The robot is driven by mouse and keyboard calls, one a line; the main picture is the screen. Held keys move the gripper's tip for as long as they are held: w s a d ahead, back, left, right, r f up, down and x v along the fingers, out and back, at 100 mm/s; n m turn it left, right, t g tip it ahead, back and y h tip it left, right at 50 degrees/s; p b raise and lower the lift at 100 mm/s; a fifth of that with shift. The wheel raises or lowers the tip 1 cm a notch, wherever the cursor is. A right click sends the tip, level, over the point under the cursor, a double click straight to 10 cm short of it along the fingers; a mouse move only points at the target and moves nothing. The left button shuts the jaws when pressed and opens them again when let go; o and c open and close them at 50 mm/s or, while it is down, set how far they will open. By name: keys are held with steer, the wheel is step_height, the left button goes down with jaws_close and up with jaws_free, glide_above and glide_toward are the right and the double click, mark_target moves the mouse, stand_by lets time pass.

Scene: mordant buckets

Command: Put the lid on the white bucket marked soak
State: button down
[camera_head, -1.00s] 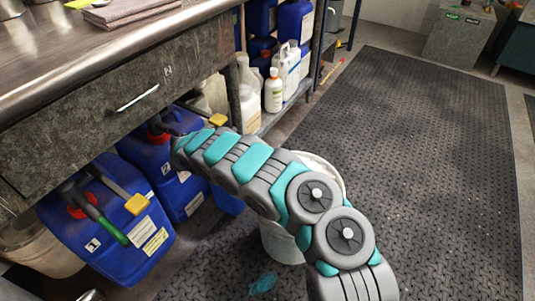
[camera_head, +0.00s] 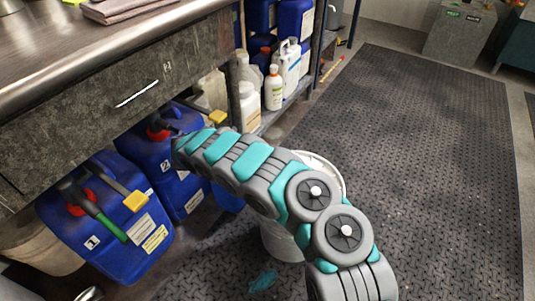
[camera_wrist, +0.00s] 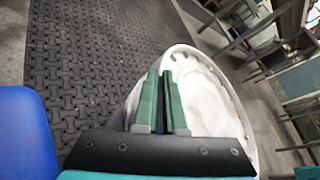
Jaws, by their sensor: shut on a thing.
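A white bucket (camera_head: 281,241) stands on the dark mat, partly hidden behind my arm in the head view. Part of its pale round top shows past the arm; its marking cannot be read. In the wrist view the green fingers of my gripper (camera_wrist: 160,101) are close together, with a narrow dark strip between them. A white round, rimmed thing, which looks like the lid (camera_wrist: 211,97), spreads behind and to the right of the fingers. Its hold point is hidden, and I cannot tell whether it touches the bucket. My gripper's fingers do not show in the head view.
Blue jerrycans marked 1 (camera_head: 104,236) and 2 (camera_head: 165,170) stand under the metal-topped bench (camera_head: 100,45) at left. White bottles (camera_head: 273,90) stand on a low shelf behind. A teal scrap (camera_head: 262,282) lies near the bucket. The mat (camera_head: 420,150) at right is clear.

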steer(key=shift+r, duration=0.15)
steer(key=shift+r+p, duration=0.4)
steer(key=shift+r, duration=0.15)
steer(key=shift+w+n+g+p, duration=0.1)
steer(key=shift+n+g+p, duration=0.2)
steer(key=shift+n+p, duration=0.4)
stand_by(1.6)
steer(key=shift+w+a+n+h, duration=0.1)
steer(key=shift+a+n+h, duration=0.05)
steer(key=shift+n+h, duration=0.25)
steer(key=shift+f+b, duration=0.3)
steer(key=shift+f, duration=0.1)
steer(key=c, duration=1.6)
jaws_free()
steer(key=c, duration=1.1)
jaws_free()
